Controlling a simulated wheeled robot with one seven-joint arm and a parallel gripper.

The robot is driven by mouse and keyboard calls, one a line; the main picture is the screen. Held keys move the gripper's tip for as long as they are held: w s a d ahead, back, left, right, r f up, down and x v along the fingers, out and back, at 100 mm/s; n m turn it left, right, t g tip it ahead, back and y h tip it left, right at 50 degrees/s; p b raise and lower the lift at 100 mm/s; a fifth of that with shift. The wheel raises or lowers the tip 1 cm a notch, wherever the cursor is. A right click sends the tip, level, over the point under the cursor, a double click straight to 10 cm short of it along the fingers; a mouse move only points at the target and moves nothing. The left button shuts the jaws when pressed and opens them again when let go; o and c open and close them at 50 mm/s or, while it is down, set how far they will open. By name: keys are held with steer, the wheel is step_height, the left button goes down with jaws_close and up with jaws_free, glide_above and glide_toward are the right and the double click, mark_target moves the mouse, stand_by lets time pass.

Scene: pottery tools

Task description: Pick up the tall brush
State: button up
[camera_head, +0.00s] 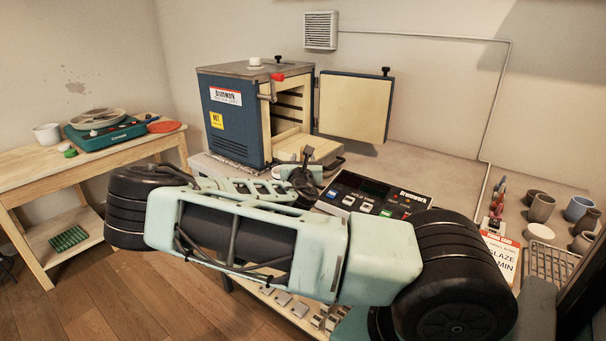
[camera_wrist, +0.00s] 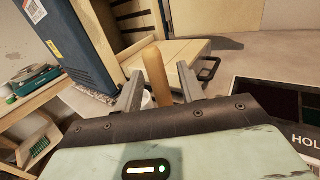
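A plain wooden handle (camera_wrist: 155,76), probably the tall brush's, stands nearly upright in the wrist view, its rounded top showing. Its lower end is hidden behind the dark edge of my gripper. My gripper (camera_wrist: 159,82) is open, with one grey finger on each side of the handle in the picture. The handle appears nearer the left finger, with a gap on the right. I cannot tell whether it touches the left finger or how deep it sits between them. In the head view my arm covers this spot, and I cannot make out the brush.
A blue kiln (camera_head: 233,115) with its door (camera_head: 354,106) open stands close behind my gripper. A black control panel (camera_head: 373,196) lies to the right. Several cups (camera_head: 541,207) and a wire rack (camera_head: 550,262) are at far right. A wooden table (camera_head: 95,160) stands left.

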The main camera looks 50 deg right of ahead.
jaws_close()
steer(key=shift+r, duration=0.1)
